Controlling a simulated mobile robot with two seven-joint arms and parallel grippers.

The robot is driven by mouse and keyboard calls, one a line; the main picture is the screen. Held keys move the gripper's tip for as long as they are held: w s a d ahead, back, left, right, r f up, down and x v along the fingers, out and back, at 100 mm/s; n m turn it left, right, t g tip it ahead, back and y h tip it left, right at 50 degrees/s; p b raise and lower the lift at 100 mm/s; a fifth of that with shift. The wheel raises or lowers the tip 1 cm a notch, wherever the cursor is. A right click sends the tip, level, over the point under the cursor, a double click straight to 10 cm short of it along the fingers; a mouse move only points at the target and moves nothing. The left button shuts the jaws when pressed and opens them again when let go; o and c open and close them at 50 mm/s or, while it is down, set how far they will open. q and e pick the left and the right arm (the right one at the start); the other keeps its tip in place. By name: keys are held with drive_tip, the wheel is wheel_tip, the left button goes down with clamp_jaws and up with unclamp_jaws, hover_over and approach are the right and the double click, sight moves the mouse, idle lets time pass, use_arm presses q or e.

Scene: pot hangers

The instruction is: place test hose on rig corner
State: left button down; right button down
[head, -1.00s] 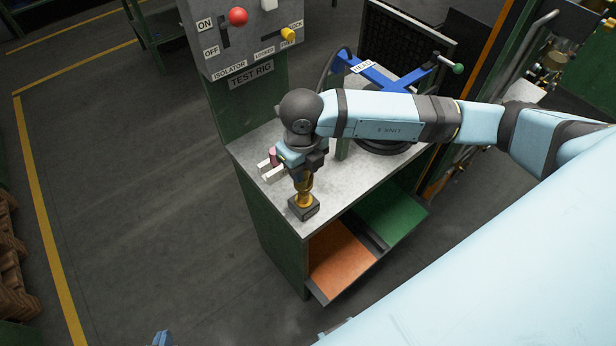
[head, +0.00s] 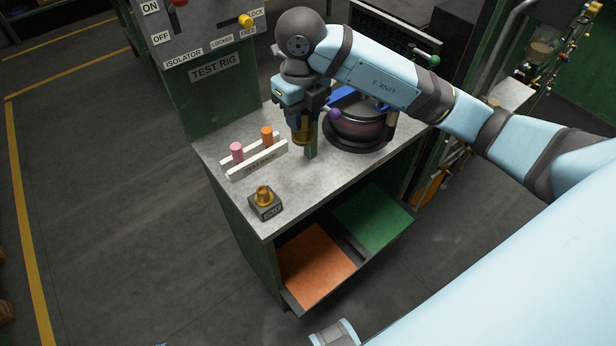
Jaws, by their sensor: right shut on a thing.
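At the bench's near corner stands a small dark block (head: 265,208) with a brass stub (head: 264,194) on top, apart from the gripper. My left gripper is not in view.
A white test rack (head: 256,160) holds a pink plug (head: 237,151) and an orange plug (head: 267,136). A grey control panel (head: 208,38) rises behind. A purple knob (head: 335,114) is close beside my gripper. Orange (head: 317,263) and green (head: 374,222) trays lie below.

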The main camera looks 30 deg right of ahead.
wheel_tip(320, 180, down, 18)
drive_tip(key=shift+r, duration=0.1)
idle(0.4)
drive_tip(key=c, duration=0.8)
unclamp_jaws()
